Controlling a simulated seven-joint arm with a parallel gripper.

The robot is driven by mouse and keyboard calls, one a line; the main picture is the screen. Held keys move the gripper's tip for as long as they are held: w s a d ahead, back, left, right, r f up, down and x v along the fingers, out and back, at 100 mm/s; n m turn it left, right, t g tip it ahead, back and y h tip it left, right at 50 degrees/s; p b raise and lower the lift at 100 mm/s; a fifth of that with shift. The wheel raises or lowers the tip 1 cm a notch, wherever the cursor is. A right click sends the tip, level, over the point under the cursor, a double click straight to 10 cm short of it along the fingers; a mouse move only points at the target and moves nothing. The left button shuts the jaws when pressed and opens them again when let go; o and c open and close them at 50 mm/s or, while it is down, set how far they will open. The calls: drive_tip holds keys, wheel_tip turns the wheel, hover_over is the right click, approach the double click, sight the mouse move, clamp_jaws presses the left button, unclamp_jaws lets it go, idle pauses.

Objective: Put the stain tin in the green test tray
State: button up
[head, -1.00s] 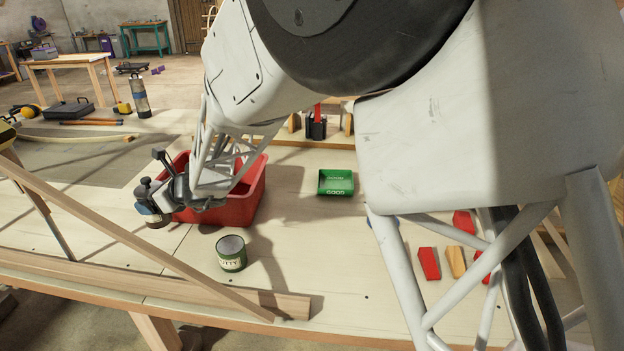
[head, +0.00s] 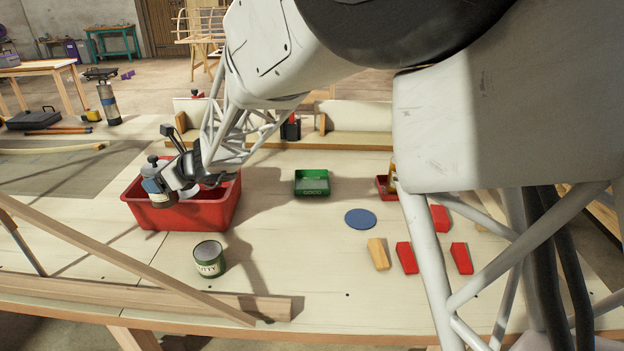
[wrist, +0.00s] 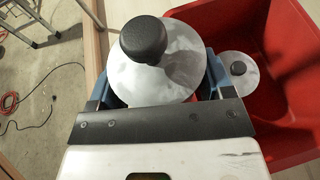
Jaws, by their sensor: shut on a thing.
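The tin in my gripper (head: 160,186), which I take for the stain tin (head: 163,195), has a silver lid with a black knob; no label can be read. In the wrist view its lid (wrist: 165,75) fills the space between the blue fingers, and the gripper is shut on it. In the head view the tin is upright over the near left part of the red bin (head: 190,217). The green tray (head: 312,191), marked GOOD, stands on the bench right of the bin, apart from my gripper. It looks empty.
A second silver lid with a black knob (wrist: 238,68) shows inside the red bin. A green putty tin (head: 209,262) stands in front of the bin. A slanting lath (head: 130,264) crosses the front left. A blue disc (head: 360,219) and wedges (head: 407,257) lie right.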

drive_tip(key=w+d+m+t, duration=0.1)
drive_tip(key=w+d, duration=0.4)
drive_tip(key=d, duration=0.8)
drive_tip(key=w+d+m+t, duration=0.1)
drive_tip(key=w+d, duration=0.4)
drive_tip(key=d, duration=0.9)
drive_tip(key=w+d+m+t, duration=0.1)
drive_tip(key=w+d, duration=0.5)
drive_tip(key=d, duration=0.7)
wheel_tip(320, 180, down, 10)
drive_tip(key=shift+s+r+n+h, duration=0.15)
drive_tip(key=shift+r+n+h, duration=0.15)
drive_tip(key=shift+h, duration=0.1)
hover_over(314, 185)
drive_tip(key=shift+f, duration=0.75)
drive_tip(key=shift+f, duration=1.75)
drive_tip(key=shift+f, duration=0.15)
